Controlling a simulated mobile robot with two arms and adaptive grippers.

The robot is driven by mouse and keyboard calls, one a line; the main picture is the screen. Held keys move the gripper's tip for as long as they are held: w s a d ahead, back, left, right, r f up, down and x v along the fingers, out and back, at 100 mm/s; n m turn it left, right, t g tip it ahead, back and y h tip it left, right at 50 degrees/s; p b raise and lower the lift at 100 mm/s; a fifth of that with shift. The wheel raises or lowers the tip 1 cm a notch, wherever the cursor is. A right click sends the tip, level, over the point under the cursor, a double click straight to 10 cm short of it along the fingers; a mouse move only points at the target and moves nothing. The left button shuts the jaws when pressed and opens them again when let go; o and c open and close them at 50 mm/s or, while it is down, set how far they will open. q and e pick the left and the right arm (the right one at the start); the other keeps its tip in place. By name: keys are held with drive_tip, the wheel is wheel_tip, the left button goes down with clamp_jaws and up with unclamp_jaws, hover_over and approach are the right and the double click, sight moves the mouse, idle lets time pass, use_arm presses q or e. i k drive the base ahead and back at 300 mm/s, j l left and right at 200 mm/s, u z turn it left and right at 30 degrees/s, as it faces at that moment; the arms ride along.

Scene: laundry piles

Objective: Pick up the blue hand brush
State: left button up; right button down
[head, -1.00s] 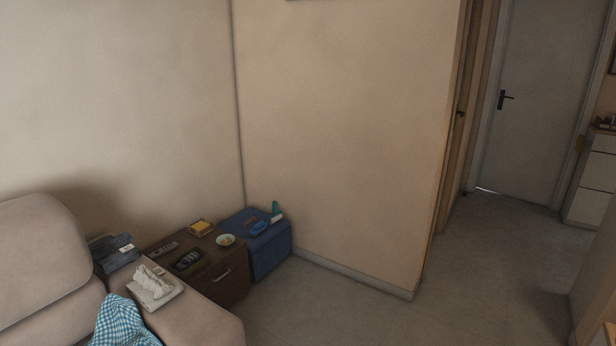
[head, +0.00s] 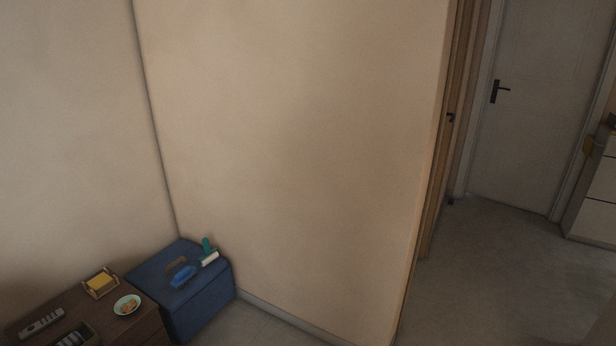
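A small bright blue object with the look of a hand brush (head: 183,276) lies on top of a dark blue box (head: 196,308) in the corner at the lower left. A brown item (head: 176,264) lies just behind it, and a teal-handled roller with a white head (head: 209,258) is to its right. The fine shape of the brush is too small to make out. Neither of my grippers is in view.
A dark wooden cabinet (head: 84,299) stands left of the box, bearing a plate (head: 127,305), a yellow sponge-like block in a holder (head: 101,282) and a remote (head: 42,322). A wall stands behind the box. Open floor (head: 490,290) lies at right, towards a grey door (head: 535,100).

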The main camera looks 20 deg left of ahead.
sight(186, 275)
drive_tip(key=i+j+u, duration=0.15)
drive_tip(key=i+u, duration=0.25)
drive_tip(key=i, duration=0.3)
drive_tip(key=i+u, duration=0.35)
drive_tip(key=i, duration=0.35)
